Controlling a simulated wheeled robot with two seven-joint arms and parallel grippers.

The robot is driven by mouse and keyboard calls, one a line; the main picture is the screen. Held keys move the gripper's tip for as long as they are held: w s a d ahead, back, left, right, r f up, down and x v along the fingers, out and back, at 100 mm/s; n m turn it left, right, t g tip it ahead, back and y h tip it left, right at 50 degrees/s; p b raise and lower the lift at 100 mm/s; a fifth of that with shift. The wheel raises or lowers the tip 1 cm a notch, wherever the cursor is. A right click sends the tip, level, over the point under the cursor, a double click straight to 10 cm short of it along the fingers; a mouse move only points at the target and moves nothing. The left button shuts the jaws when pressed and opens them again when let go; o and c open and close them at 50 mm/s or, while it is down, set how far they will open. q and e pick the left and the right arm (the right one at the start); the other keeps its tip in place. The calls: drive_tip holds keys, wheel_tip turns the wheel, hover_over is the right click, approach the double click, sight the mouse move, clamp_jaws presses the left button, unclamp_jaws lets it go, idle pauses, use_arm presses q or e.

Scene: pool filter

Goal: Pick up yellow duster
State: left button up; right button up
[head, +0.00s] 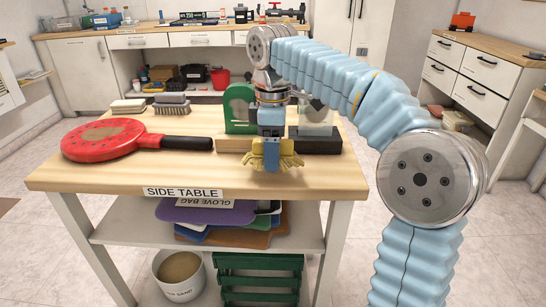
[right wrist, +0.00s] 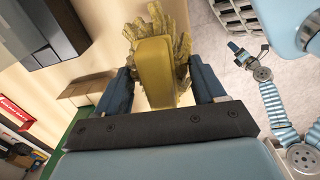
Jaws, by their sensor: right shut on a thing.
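The yellow duster (head: 268,156) has shaggy yellow strands and shows at the front of the side table (head: 60,178) in the head view. In the right wrist view its flat yellow block (right wrist: 155,72) sits between the two blue fingers, with the strands beyond it. My right gripper (head: 272,160) points down and is shut on the duster. Whether the duster touches the tabletop is hard to tell. My left gripper is not in the head view.
A red round paddle-like tool (head: 110,138) with a black handle lies left on the table. A brush (head: 172,104), a green upright holder (head: 239,108) and a dark block (head: 315,142) stand behind the duster. A lower shelf holds bags and boards (head: 215,215).

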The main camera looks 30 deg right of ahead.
drive_tip(key=s+r, duration=1)
drive_tip(key=s, duration=0.4)
drive_tip(key=shift+a, duration=0.2)
